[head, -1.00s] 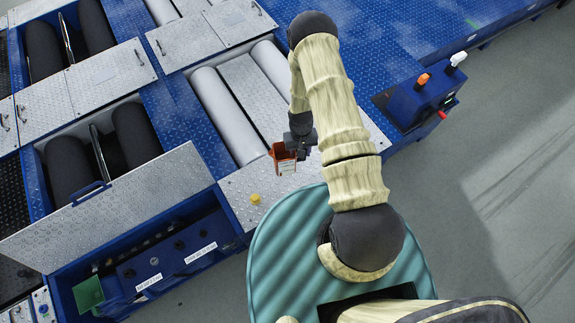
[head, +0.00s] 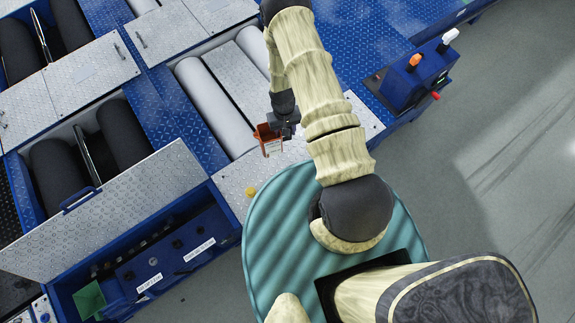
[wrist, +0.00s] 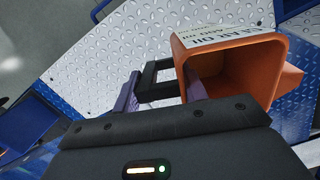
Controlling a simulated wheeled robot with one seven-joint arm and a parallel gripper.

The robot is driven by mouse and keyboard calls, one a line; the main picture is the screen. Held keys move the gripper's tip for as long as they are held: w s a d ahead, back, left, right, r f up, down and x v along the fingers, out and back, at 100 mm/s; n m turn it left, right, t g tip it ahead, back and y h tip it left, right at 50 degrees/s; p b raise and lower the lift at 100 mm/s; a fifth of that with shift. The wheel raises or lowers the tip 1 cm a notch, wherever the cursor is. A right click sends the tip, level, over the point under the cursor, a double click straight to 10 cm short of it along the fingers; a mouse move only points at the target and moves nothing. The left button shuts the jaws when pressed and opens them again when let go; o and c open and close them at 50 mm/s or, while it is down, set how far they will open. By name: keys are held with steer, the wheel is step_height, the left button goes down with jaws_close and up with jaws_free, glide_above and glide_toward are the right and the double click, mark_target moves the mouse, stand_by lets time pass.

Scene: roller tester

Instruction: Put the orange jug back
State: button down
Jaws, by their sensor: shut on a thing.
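The orange jug (head: 268,138) has a white label with dark print and an open mouth. In the head view it is at my gripper (head: 284,127), over the metal plate by the grey rollers. In the wrist view the jug (wrist: 240,75) is at the upper right, its open mouth facing the camera. My gripper (wrist: 160,92) has its purple-sided fingers at the jug's dark handle, on the jug's left, and is shut on it. I cannot tell whether the jug touches the plate below.
A yellow cap (head: 251,191) is on the metal plate near the jug. An open bay (head: 165,255) with a raised lid (head: 110,210) and a green container (head: 89,300) lies at lower left.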

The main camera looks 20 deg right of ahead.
steer(key=s+d+f+n+b, duration=0.1)
steer(key=d+f+n+b, duration=0.2)
steer(key=b, duration=3)
step_height(320, 180, down, 4)
steer(key=d, duration=0.2)
steer(key=shift+d+n, duration=0.3)
steer(key=shift+r, duration=0.15)
step_height(320, 180, down, 6)
steer(key=b, duration=0.2)
steer(key=shift+f, duration=0.2)
